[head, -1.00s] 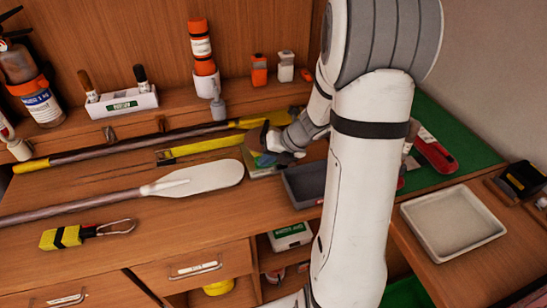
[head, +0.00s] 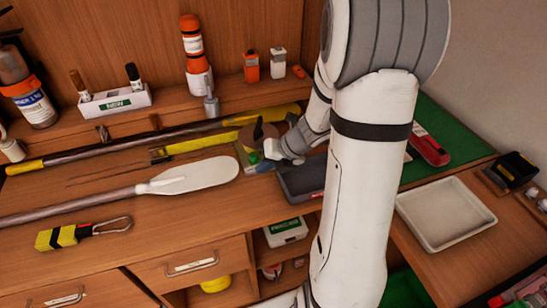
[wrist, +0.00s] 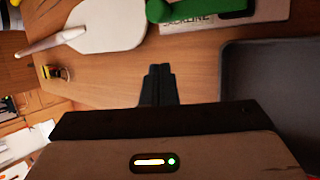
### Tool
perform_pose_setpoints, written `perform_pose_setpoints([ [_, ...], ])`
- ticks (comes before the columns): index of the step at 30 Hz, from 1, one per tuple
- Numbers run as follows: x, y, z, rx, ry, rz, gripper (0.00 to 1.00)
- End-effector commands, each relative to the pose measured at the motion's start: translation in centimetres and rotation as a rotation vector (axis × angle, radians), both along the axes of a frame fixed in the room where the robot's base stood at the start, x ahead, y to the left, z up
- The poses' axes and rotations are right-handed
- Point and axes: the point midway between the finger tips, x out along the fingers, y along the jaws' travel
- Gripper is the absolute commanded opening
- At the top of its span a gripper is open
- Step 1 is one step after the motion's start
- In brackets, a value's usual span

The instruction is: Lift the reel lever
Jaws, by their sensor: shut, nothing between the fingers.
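A small reel unit with a brown round drum (head: 258,132) stands at the back middle of the bench in the head view, partly hidden by my gripper. In the wrist view a green lever (wrist: 180,10) shows at the top edge, lying above a pale plate (wrist: 245,22) with dark lettering; part of it is cut off. My gripper (wrist: 158,72) is shut and empty, over bare wood, apart from the lever. In the head view my gripper (head: 270,150) is beside the reel unit at its right; its contact with the unit cannot be told.
A dark grey tray (head: 300,182) lies right of the reel, close to my arm. A white paddle (head: 195,176) and a yellow-ended pole (head: 180,133) lie to the left. A white tray (head: 445,213) sits on the right bench.

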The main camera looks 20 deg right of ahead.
Motion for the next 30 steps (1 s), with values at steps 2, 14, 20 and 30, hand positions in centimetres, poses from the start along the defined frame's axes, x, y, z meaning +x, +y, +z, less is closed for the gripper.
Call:
perform_pose_setpoints([
  [2, -0.4, -0.5, 2.9, -0.006, -0.015, 0.001, 0.00],
  [14, -2.8, -2.0, 8.5, -0.004, -0.009, -0.010, 0.00],
  [20, -3.0, -2.1, 8.9, -0.005, -0.008, -0.008, 0.00],
  [30, -6.5, 1.8, 11.0, -0.318, -0.263, 0.644, 0.00],
])
